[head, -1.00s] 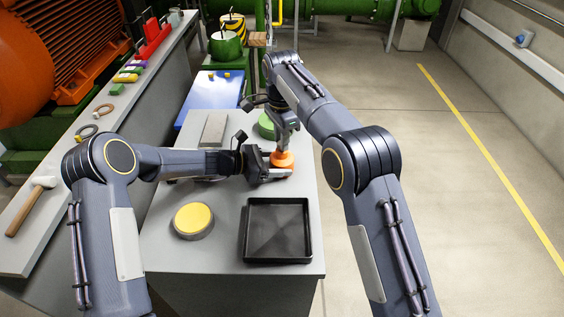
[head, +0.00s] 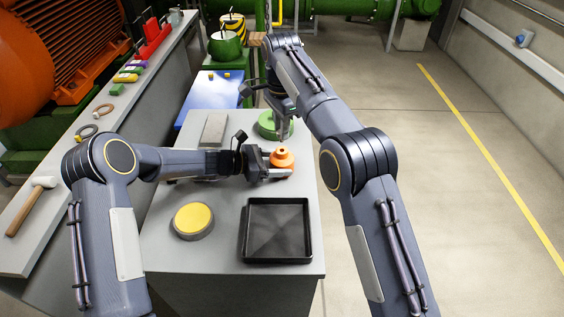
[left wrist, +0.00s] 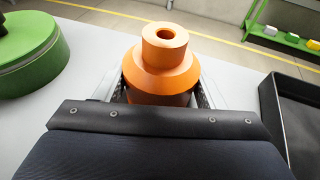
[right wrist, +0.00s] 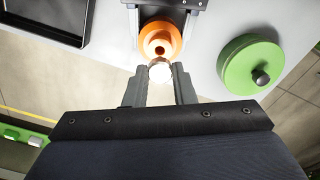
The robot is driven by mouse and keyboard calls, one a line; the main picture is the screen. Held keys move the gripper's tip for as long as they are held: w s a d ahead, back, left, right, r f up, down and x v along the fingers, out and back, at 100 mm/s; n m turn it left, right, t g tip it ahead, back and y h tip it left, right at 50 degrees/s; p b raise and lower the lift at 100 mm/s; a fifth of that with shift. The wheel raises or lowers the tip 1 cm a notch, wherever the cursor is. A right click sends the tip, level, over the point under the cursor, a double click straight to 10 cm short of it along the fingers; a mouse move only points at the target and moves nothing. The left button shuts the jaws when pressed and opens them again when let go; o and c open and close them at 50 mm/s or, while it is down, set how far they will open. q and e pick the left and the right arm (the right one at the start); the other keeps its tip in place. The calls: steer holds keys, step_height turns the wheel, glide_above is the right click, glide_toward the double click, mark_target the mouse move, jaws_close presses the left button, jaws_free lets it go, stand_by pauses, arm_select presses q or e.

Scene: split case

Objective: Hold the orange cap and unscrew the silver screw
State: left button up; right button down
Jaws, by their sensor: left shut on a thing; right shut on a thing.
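The orange cap (head: 282,157) stands upright on the grey table. My left gripper (head: 283,172) is shut around its lower part. In the left wrist view the cap (left wrist: 161,62) has an empty round hole in its top. My right gripper (right wrist: 160,76) is shut on the silver screw (right wrist: 159,69), a bright round piece between its fingertips. The screw is apart from the cap and out of its hole (right wrist: 159,48). In the head view the right gripper (head: 283,136) is above and behind the cap, and the screw is too small to make out.
A black tray (head: 246,232) and a yellow-topped round block (head: 193,219) are at the table's front. A green round block (head: 268,124) stands behind the cap, close to my right gripper. A grey block (head: 214,129) and a blue panel (head: 197,98) lie at the back left.

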arm_select(q)
steer(key=shift+f, duration=0.1)
stand_by(0.3)
steer(key=shift+c, duration=0.4)
steer(key=shift+r, duration=0.2)
steer(key=shift+r+p, duration=0.4)
steer(key=shift+r, duration=0.1)
steer(key=shift+r, duration=0.1)
